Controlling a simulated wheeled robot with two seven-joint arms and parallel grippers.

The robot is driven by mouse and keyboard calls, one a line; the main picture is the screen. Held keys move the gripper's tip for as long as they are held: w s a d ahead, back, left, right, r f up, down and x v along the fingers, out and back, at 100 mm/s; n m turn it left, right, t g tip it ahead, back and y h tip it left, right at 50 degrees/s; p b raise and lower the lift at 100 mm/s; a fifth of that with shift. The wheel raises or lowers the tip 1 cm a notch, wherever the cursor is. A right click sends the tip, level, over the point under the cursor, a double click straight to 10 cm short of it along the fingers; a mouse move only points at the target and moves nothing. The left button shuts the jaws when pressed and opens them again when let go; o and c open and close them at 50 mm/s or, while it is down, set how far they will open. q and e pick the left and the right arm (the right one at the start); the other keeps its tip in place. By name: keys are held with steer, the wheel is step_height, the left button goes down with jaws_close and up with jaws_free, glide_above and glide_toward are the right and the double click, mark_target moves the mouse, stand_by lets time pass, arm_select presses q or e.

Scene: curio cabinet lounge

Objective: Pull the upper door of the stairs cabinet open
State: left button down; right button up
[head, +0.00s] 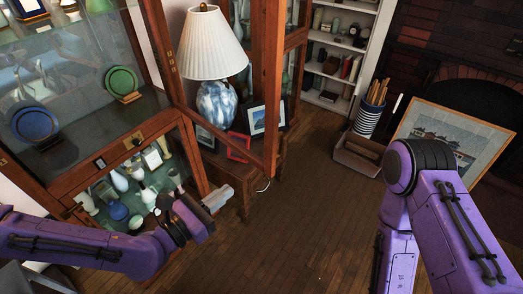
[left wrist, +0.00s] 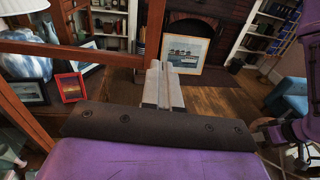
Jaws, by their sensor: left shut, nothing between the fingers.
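The wooden cabinet (head: 75,165) with glass panes stands at the left in the head view. Its upper glass door (head: 270,85) stands swung out from the cabinet, hinged on the post behind the plates, and the lamp shows through its pane. In the left wrist view the door's stile (left wrist: 154,30) and bottom rail (left wrist: 70,53) form a corner just beyond the fingers. My left gripper (head: 217,199) is shut and empty, low in front of the cabinet near that corner; its fingers also show in the left wrist view (left wrist: 163,85). Contact with the door cannot be told. My right gripper is out of view.
A lamp (head: 216,100) and picture frames (head: 265,118) stand on a wooden side table (head: 228,172) behind the door. Plates (head: 35,123) and vases fill the cabinet. A framed picture (head: 455,135) leans by the fireplace. The wooden floor (head: 300,220) in the middle is clear.

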arm_select(q)
steer(key=b, duration=0.5)
glide_toward(272, 152)
steer(key=shift+h, duration=0.3)
steer(key=x, duration=0.6)
steer(key=shift+w+f, duration=0.15)
steer(key=shift+f, duration=0.1)
steer(key=shift+w+d+f, duration=0.1)
steer(key=shift+w+d, duration=0.05)
steer(key=shift+w, duration=0.15)
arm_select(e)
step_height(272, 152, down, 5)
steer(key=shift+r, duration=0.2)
